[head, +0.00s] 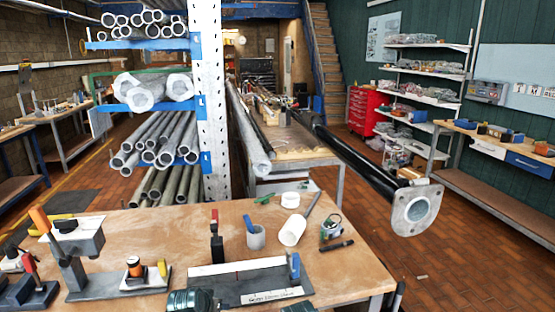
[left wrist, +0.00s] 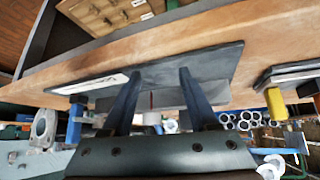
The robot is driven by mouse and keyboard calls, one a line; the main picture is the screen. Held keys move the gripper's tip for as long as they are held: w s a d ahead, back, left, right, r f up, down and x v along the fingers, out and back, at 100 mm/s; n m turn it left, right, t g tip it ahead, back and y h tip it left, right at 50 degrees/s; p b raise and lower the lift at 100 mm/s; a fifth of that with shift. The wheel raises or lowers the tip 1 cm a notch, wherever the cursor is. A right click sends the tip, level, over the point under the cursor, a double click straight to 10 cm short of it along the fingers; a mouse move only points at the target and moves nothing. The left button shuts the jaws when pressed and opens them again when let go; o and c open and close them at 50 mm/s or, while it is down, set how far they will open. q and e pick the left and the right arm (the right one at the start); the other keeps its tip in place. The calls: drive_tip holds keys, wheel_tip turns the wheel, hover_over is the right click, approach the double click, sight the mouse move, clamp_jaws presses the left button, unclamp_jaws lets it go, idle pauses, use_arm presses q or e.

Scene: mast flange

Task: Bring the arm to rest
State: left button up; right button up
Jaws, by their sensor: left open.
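My left gripper (left wrist: 158,73) shows in the left wrist view with its two dark fingers apart and nothing between them. That view is upside down, with the workbench above. The fingers point at the dark plate (left wrist: 190,70) on the bench. Dark rounded parts at the bottom edge of the head view may be my arm; I cannot tell. The mast, a black tube (head: 355,158) with a grey flange (head: 417,209), sticks out beyond the bench's right side, away from the gripper. The flange (left wrist: 45,127) seems to show at the left wrist view's left. My right gripper is not in view.
The front workbench (head: 355,270) carries a plate with a blue clamp (head: 294,265), a grey press (head: 75,245), white cylinders (head: 292,230) and small tools. A pipe rack (head: 209,100) stands behind. Brick floor (head: 465,250) is clear at the right.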

use_arm(q)
drive_tip(key=s+d+f+m+g+y+p, duration=0.1)
drive_tip(key=s+d+g, duration=0.3)
drive_tip(key=s+d, duration=0.2)
drive_tip(key=s+d+m+g+y+p, duration=0.1)
drive_tip(key=s+d+g, duration=0.3)
drive_tip(key=s+d, duration=0.3)
drive_tip(key=s, duration=0.4)
drive_tip(key=shift+s+f+m, duration=0.2)
drive_tip(key=shift+f+m, duration=0.2)
drive_tip(key=shift+a, duration=0.15)
